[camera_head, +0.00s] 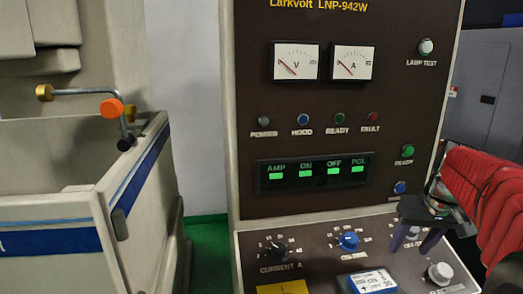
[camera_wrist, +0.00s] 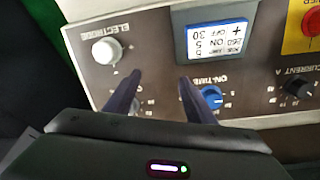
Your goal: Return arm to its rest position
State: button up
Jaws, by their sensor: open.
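My gripper (camera_head: 423,240) is in front of the lower right part of the control panel in the head view. Its two dark fingers are apart with nothing between them. In the wrist view my gripper (camera_wrist: 155,85) points at the panel, which appears upside down. Whether the fingers touch the panel cannot be told.
The dark panel (camera_head: 325,110) carries two meters, lamps and a green display (camera_head: 315,171). A small blue-and-white screen (camera_head: 373,282) sits on its sloped part.

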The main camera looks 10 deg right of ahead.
jog(key=shift+m, duration=0.3)
jog(key=s+a+f, duration=0.1)
jog(key=a, duration=0.3)
jog(key=s+a+f, duration=0.1)
jog(key=s+a, duration=0.1)
jog(key=a, duration=0.2)
jog(key=s+a+f, duration=0.1)
jog(key=s+a, duration=0.1)
jog(key=a, duration=0.2)
jog(key=shift+s, duration=0.1)
jog(key=s+a+f+n+t, duration=0.1)
jog(key=s+a, duration=0.3)
jog(key=a, duration=0.4)
jog(key=s+a+n+t, duration=0.1)
jog(key=s+a+n, duration=0.2)
jog(key=s+a, duration=0.2)
jog(key=a, duration=0.2)
jog(key=shift+a+f+y, duration=0.35)
jog(key=shift+a+y, duration=0.05)
jog(key=shift+c, duration=0.6)
